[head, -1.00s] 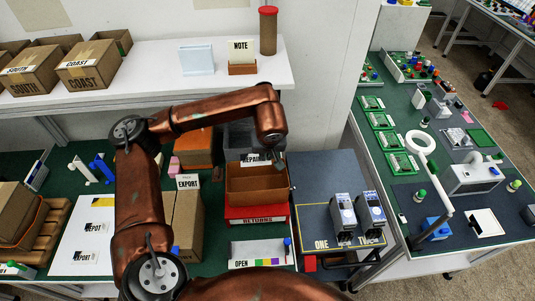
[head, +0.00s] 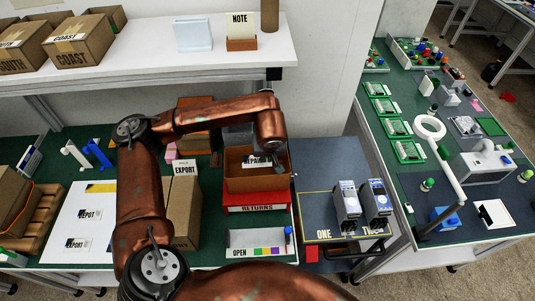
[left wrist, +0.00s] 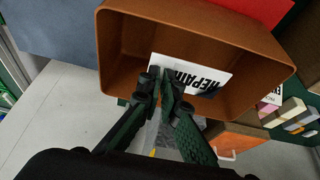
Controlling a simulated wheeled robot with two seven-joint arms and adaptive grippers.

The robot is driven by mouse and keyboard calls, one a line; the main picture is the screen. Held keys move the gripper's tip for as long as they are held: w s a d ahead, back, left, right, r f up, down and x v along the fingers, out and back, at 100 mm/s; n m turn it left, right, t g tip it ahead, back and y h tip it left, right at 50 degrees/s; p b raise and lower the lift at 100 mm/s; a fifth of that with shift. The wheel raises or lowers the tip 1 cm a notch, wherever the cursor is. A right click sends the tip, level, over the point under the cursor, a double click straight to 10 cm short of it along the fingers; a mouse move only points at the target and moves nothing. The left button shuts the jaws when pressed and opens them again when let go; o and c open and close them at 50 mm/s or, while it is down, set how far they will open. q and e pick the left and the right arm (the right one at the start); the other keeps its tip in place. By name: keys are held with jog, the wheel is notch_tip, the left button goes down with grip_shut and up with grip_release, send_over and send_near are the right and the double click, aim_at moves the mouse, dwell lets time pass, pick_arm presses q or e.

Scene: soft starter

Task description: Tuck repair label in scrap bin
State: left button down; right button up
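The repair label (head: 257,162) is a small white card with black "REPAIR" lettering. It is inside the open brown bin (head: 255,183), which stands above the red RETURNS tray. In the left wrist view the label (left wrist: 203,80) lies within the walls of the bin (left wrist: 118,45). My left gripper (left wrist: 162,84) reaches over the bin's rim, its two dark green fingertips close together on the label's edge. In the head view the fingertips are small and partly hidden by the wrist. My right gripper is not in view.
The red RETURNS tray (head: 257,208) is below the bin. A tall EXPORT box (head: 184,214) stands to its left, and a white OPEN tray (head: 258,240) in front. Two grey devices (head: 347,203) stand on the dark mat at right. A white shelf (head: 160,60) hangs behind.

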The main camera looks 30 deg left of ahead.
pick_arm(q)
jog(key=b, duration=0.5)
send_near(267, 169)
jog(key=shift+s+a+f, duration=0.15)
jog(key=shift+f, duration=1.45)
jog(key=c, duration=2.1)
grip_release()
jog(key=shift+r, duration=0.1)
jog(key=shift+s+r, duration=0.15)
jog(key=shift+r, duration=0.1)
jog(key=v, duration=1.1)
jog(key=shift+r, duration=0.15)
